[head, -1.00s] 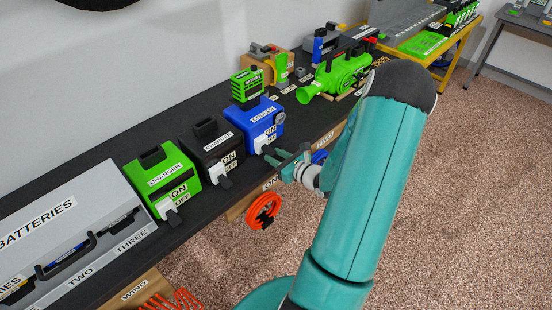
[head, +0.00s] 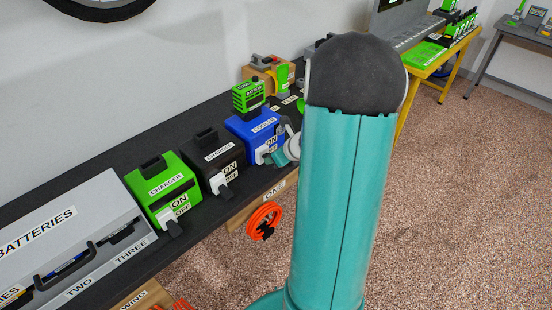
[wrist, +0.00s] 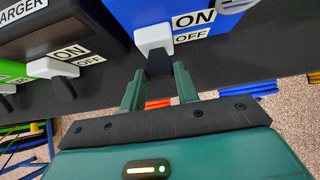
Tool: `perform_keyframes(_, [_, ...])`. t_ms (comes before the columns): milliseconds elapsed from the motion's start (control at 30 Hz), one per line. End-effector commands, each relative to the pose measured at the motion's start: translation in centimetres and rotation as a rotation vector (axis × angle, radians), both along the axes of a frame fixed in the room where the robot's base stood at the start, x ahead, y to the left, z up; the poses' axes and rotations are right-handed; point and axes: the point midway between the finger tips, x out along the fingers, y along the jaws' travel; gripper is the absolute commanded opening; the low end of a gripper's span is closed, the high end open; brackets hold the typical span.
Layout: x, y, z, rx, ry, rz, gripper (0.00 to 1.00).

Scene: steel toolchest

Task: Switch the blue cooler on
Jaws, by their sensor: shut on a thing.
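The blue cooler (head: 254,131) stands on the dark bench, with a green battery pack (head: 248,97) on top. In the wrist view its blue front (wrist: 150,10) carries an ON label above an OFF label. Its switch has a white base (wrist: 153,38) and a black lever (wrist: 158,62) that points down and outward, beside OFF. My gripper (wrist: 158,75) has its two green fingers on either side of the black lever and is shut on it. In the head view my gripper (head: 272,158) is at the cooler's front, partly hidden by my arm.
A black charger (head: 206,155) and a green charger (head: 160,185) with similar switches stand left of the cooler. A grey batteries case (head: 65,225) lies further left. An orange cable coil (head: 264,221) hangs at the bench front. Carpet floor is open to the right.

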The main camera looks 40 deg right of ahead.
Motion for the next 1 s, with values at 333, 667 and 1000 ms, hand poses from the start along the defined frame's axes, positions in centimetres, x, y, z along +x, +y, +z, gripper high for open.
perform_keyframes(333, [-0.08, -0.07, 0.05, 0.000, 0.033, -0.003, 0.08])
perform_keyframes(667, [-0.08, -0.06, 0.03, 0.001, 0.032, -0.002, 0.45])
perform_keyframes(1000, [-0.02, -0.02, 0.17, 0.001, 0.030, 0.000, 0.53])
